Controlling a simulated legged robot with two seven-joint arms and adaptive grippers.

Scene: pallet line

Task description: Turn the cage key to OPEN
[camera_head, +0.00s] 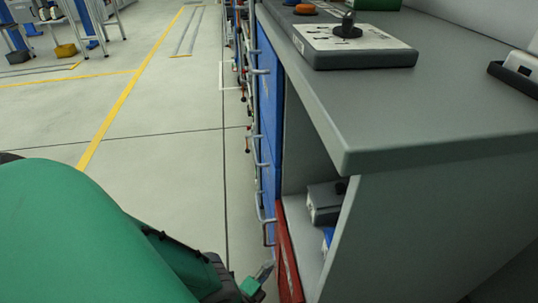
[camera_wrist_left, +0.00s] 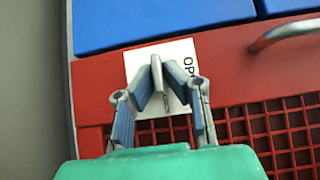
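My left gripper (camera_wrist_left: 157,82) is in front of the red cage front (camera_wrist_left: 235,65) in the left wrist view. Its two fingers come together at a narrow grey piece, which looks like the cage key (camera_wrist_left: 157,74). The fingers hide most of it, so I cannot tell which way it is turned. Behind them is a white label (camera_wrist_left: 180,50) with the letters "OP" visible at its right edge. In the head view my left gripper (camera_head: 264,272) is low beside the red panel (camera_head: 288,262), partly hidden by my green arm. My right gripper is not in view.
A grey worktop (camera_head: 440,85) overhangs at the right, with a control box (camera_head: 350,50) on it. Blue drawers (camera_head: 268,110) with protruding handles line the bench side. An open shelf holds a grey box (camera_head: 325,203).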

